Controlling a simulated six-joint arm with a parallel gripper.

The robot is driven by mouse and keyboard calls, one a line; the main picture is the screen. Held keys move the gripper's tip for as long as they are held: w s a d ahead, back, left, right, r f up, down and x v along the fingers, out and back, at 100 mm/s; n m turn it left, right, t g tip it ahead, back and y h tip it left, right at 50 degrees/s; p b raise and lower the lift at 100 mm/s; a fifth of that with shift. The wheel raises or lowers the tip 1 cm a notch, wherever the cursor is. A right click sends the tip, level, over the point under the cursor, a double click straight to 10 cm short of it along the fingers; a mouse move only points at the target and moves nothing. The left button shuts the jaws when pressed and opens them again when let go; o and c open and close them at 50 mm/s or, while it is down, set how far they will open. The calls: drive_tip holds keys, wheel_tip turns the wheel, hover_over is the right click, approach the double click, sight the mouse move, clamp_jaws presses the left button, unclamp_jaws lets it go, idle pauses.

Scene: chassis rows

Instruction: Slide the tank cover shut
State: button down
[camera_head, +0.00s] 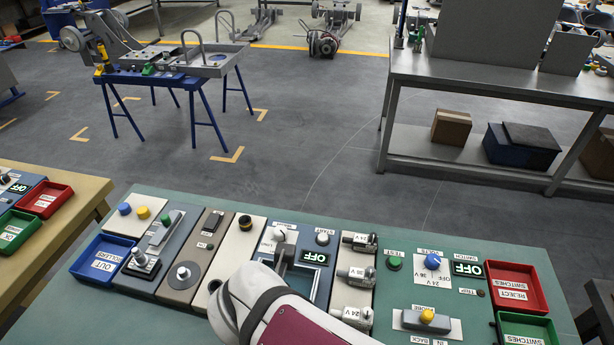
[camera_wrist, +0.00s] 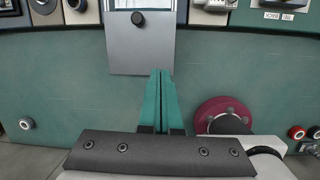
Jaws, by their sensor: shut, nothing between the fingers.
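The tank cover (camera_wrist: 140,50) is a flat grey plate with a round black knob (camera_wrist: 138,18) in the wrist view. Its near part lies past the panel's edge, over the green bench top. The fingers are hidden in the camera_head view.
Knobs, switches and three silver fittings (camera_head: 355,275) crowd the panels around the tank. Blue (camera_head: 102,260), red (camera_head: 515,287) and green (camera_head: 527,328) trays sit at the bench's sides. The bench top (camera_wrist: 70,75) near the cover is bare.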

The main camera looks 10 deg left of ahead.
drive_tip(key=a+f+n, duration=0.1)
drive_tip(key=f, duration=0.2)
drive_tip(key=w+a+f+n, duration=0.1)
drive_tip(key=f, duration=0.2)
drive_tip(key=f+n, duration=0.1)
drive_tip(key=f, duration=0.3)
drive_tip(key=shift+w+a+f+n, duration=0.1)
drive_tip(key=shift+w+a+n, duration=0.2)
drive_tip(key=shift+a+n, duration=0.1)
drive_tip(key=w, duration=0.1)
drive_tip(key=w+a, duration=0.1)
drive_tip(key=shift+w, duration=0.35)
drive_tip(key=shift+w+a, duration=0.1)
drive_tip(key=shift+w, duration=0.55)
drive_tip(key=w, duration=1.2)
drive_tip(key=shift+w, duration=0.3)
